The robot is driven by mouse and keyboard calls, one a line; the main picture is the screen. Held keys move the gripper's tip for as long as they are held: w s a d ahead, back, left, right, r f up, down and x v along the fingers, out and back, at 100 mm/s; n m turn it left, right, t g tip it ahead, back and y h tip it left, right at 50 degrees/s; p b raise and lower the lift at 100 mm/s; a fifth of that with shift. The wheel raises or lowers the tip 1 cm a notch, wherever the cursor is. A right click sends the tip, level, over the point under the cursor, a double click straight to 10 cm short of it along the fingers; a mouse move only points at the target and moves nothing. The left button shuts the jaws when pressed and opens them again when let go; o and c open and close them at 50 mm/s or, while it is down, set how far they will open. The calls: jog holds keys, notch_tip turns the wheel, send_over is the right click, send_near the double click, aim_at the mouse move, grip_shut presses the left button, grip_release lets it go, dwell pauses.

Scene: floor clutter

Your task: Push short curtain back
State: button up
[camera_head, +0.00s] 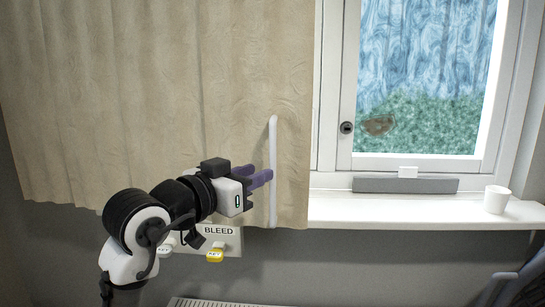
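The short beige curtain (150,90) hangs over the left part of the window area, its right edge leaving the right window pane uncovered. A white vertical rod (273,150) hangs in front of the curtain near its right edge. My gripper (268,178) is at the rod's lower half, its purple fingers pointing right and reaching the rod. I cannot tell whether the fingers touch or enclose the rod, or how far apart they are.
A white windowsill (400,212) holds a white cup (497,199) at right and a grey bar (405,184) by the frame. A panel marked BLEED (219,231) with yellow and white tags is below the curtain. A radiator top (215,302) and dark chair-like object (515,285) are lower down.

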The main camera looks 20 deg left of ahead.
jog(key=p+x, duration=0.1)
jog(key=x, duration=0.5)
jog(key=shift+p, duration=0.35)
jog(key=shift+w, duration=0.1)
jog(key=shift+c, duration=0.3)
grip_shut()
